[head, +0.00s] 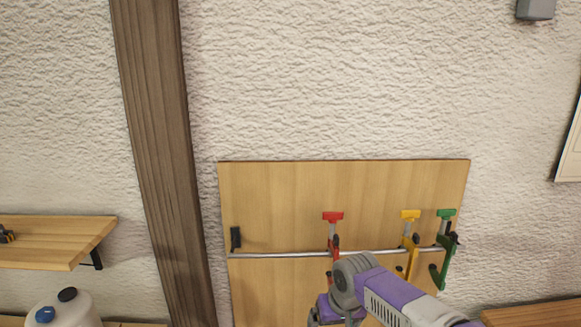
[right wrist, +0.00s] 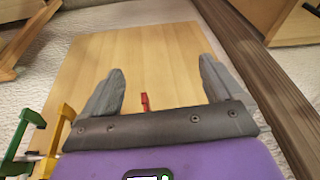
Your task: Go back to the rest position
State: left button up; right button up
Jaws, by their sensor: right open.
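My right arm comes in from the lower right in the head view, in front of a wooden board (head: 285,205) on the wall. In the right wrist view my right gripper (right wrist: 162,68) is open, its two grey fingers spread with nothing held between them. The board also shows in the right wrist view (right wrist: 150,55), beyond the fingers. A bit of a red clamp (right wrist: 145,103) shows between the fingers, apart from both. My left gripper is in neither view.
A metal rail (head: 280,255) on the board carries a red clamp (head: 333,217), a yellow clamp (head: 410,215) and a green clamp (head: 446,213). My arm partly hides them. A wooden post (head: 160,130), a shelf (head: 50,238) and a white canister (head: 70,308) stand left.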

jog(key=s+f+g+y+b, duration=0.1)
jog(key=s+f+b, duration=0.1)
jog(key=f, duration=1.2)
jog(key=s+f+g+y+b, duration=0.1)
jog(key=s+f, duration=0.1)
jog(key=f, duration=1.1)
jog(key=s+f+m+y+b, duration=0.1)
jog(key=s+f+m+b, duration=0.2)
jog(key=s+f, duration=1.6)
jog(key=shift+s+f+m+g+b, duration=0.3)
jog(key=shift+f+m+b, duration=0.1)
jog(key=shift+m, duration=0.3)
jog(key=shift+c, duration=0.4)
